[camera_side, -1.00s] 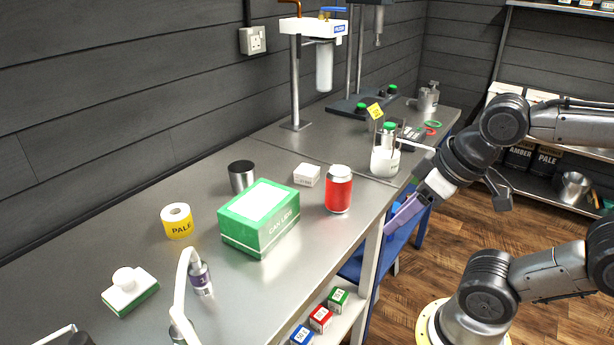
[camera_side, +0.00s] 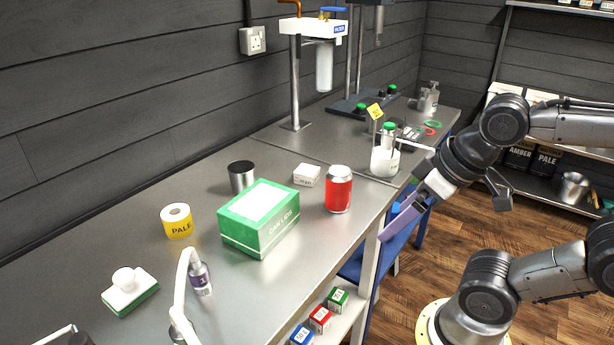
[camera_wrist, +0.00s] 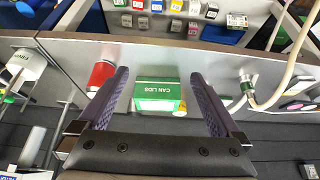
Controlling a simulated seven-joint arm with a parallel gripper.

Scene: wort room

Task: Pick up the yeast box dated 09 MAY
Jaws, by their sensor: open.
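Small labelled boxes stand on the shelf below the bench in the side view: a green box (camera_side: 338,299), a red box (camera_side: 320,319) and a blue box (camera_side: 301,337). Their dates are too small to read, so I cannot tell which is 09 MAY. Several small boxes, including a red one (camera_wrist: 143,22), also show at the top of the wrist view. My gripper (camera_wrist: 159,75) is open and empty, its two purple fingers spread. In the side view my gripper (camera_side: 400,220) is beside the bench's front edge, apart from the boxes.
On the bench (camera_side: 290,268) stand a green CAN LIDS carton (camera_side: 258,228), a red can (camera_side: 339,190), a small white box (camera_side: 307,175) and a white-filled jar (camera_side: 384,162). A blue thing (camera_side: 422,215) is near the bench's front. Open floor (camera_side: 440,260) lies in front.

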